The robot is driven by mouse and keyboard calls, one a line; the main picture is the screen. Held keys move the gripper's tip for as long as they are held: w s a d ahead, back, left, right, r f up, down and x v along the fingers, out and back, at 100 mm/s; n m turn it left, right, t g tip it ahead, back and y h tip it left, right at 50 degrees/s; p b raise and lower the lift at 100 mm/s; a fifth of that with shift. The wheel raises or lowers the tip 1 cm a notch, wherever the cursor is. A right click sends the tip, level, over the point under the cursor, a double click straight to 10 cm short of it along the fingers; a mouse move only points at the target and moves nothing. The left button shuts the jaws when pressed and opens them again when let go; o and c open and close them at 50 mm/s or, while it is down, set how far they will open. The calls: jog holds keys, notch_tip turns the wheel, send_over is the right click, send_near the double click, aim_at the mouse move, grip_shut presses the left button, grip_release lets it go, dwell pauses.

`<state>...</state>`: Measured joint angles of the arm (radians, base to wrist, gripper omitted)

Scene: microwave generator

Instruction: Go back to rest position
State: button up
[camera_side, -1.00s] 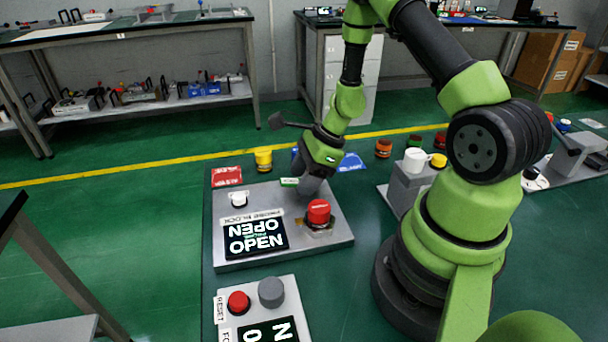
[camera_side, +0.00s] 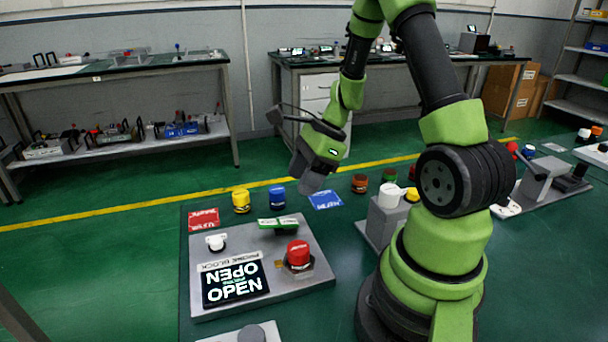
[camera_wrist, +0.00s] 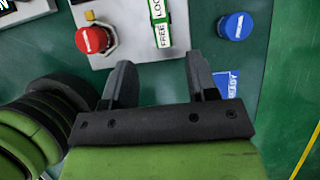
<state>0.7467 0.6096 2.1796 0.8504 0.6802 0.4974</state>
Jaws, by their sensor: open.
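My gripper (camera_side: 306,182) hangs in the air above the back right of the probe block panel (camera_side: 318,268), tilted downward. In the wrist view its two dark fingers (camera_wrist: 163,80) stand apart with nothing between them. The panel has a green-labelled switch (camera_side: 278,223), a red button (camera_side: 298,253), a white knob (camera_side: 215,242) and a display reading OPEN (camera_side: 235,281). In the wrist view the LOCK/FREE label (camera_wrist: 160,25) lies beyond the fingers, with the red button (camera_wrist: 91,39) to its left. My gripper is clear of the panel.
Yellow (camera_side: 241,201) and blue (camera_side: 277,198) pieces stand behind the panel, near a red card (camera_side: 203,219) and a blue card (camera_side: 325,200). A grey stand with a white cup (camera_side: 389,195) is close to my base. Workbenches line the back wall.

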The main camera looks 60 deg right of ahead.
jog(key=shift+r, duration=0.1)
jog(key=s+a+r+n+t+h, duration=0.1)
jog(key=s+a+r+n, duration=0.3)
jog(key=a+r+n, duration=0.95)
jog(key=s+a+r+n+t+h, duration=0.1)
jog(key=s+r+n+t, duration=0.1)
jog(key=s+r+n, duration=0.3)
jog(key=s+n, duration=0.1)
jog(key=n, duration=0.3)
jog(key=shift+s+a+r, duration=0.15)
jog(key=shift+s+r, duration=0.05)
